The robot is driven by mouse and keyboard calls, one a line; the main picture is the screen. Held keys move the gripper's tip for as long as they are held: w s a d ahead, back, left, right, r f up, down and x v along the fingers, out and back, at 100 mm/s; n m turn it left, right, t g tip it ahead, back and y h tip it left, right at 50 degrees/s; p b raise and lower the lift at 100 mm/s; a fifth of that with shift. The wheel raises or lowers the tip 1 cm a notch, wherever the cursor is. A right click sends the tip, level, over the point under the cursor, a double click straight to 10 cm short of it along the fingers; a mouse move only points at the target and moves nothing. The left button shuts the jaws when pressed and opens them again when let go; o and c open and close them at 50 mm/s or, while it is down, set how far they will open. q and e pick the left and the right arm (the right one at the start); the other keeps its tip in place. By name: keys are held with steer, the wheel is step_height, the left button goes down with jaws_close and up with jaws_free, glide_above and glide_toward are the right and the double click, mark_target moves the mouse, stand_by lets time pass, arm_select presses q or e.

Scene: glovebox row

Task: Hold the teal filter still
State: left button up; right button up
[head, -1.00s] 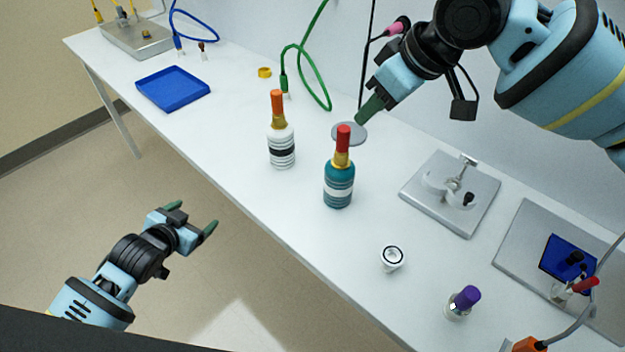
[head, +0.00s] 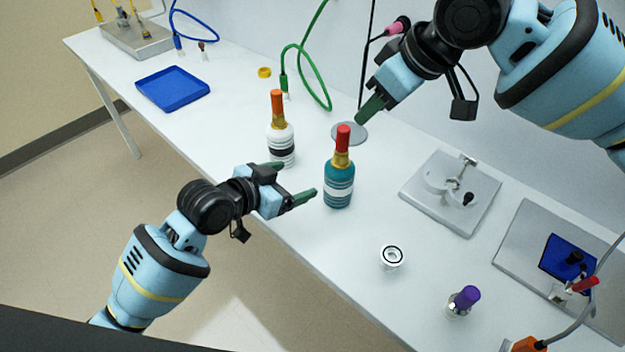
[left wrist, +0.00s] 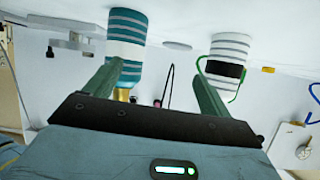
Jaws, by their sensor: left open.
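The teal filter (head: 339,188) stands upright on the bench, with a white band, gold neck and red top. In the left wrist view the teal filter (left wrist: 126,24) shows upside down at upper left, partly behind one finger. My left gripper (head: 294,180) is open and empty at the bench's front edge, just left of the teal filter. Its fingers point toward the bench; the nearer fingertip is close to the filter, and I cannot tell whether they touch. My right gripper (head: 372,108) hangs above and behind the filter; whether its fingers are apart is unclear.
A white filter (head: 281,148) with an orange top stands left of the teal one, close to my left gripper's far finger. A metal stand (head: 452,195), a white cup (head: 391,257) and a purple-capped bottle (head: 463,302) are to the right. A blue tray (head: 173,88) lies far left.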

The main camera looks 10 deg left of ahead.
mark_target(339, 175)
arm_select(q)
steer(key=shift+m+g+h, duration=0.3)
steer(key=shift+m+h, duration=0.2)
steer(key=shift+h, duration=0.3)
steer(key=d, duration=0.1)
steer(key=s+d+r, duration=0.1)
steer(key=d, duration=0.1)
steer(key=d+r, duration=0.1)
steer(key=d, duration=0.1)
steer(key=shift+s, duration=0.25)
steer(key=shift+x, duration=3.9)
steer(key=c, duration=1.2)
